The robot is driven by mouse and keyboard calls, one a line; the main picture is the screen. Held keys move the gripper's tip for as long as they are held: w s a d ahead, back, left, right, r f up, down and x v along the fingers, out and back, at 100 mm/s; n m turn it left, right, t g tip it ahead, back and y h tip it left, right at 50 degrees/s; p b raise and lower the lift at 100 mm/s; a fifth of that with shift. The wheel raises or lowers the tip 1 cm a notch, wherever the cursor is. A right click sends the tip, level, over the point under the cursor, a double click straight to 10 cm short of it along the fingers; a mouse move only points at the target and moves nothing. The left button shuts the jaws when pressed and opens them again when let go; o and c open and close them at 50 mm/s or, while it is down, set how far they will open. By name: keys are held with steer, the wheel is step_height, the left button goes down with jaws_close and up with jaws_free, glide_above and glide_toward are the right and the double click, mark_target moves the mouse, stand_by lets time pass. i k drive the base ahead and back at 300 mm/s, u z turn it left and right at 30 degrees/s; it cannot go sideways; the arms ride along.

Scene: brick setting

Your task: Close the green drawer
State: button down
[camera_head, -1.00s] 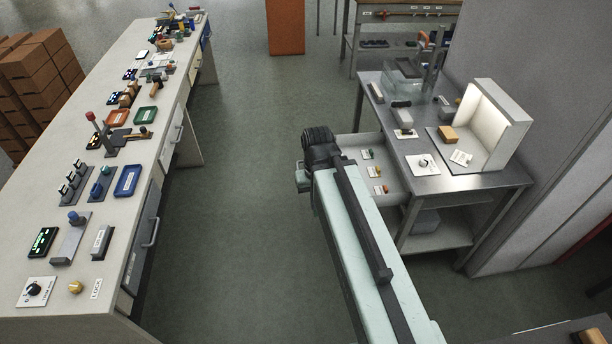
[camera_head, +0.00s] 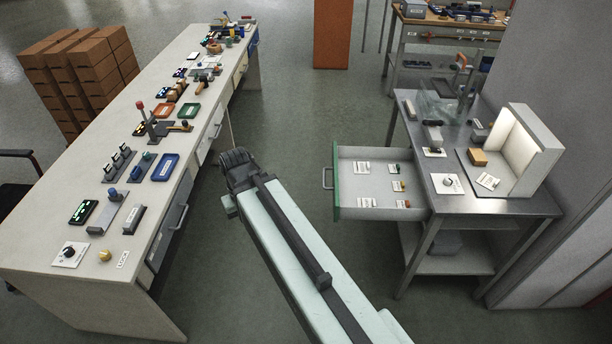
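The green drawer (camera_head: 337,193) is pulled out to the left from under the metal table on the right. Its green front and grey handle (camera_head: 326,178) face left, and small parts with white labels lie inside. My arm reaches up from the bottom of the picture, and its dark end (camera_head: 237,170) is left of the drawer handle, apart from it, over the aisle. My gripper's fingers cannot be made out at the arm's end.
A long bench (camera_head: 62,205) with switches, trays and grey drawers runs along the left. The metal table (camera_head: 510,205) carries a white light box (camera_head: 530,150). Green floor (camera_head: 300,110) lies open between them. Brick stacks (camera_head: 75,80) stand behind the bench.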

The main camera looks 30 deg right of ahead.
mark_target(347, 186)
steer(key=u, duration=0.2)
steer(key=i, duration=1)
steer(key=z, duration=0.1)
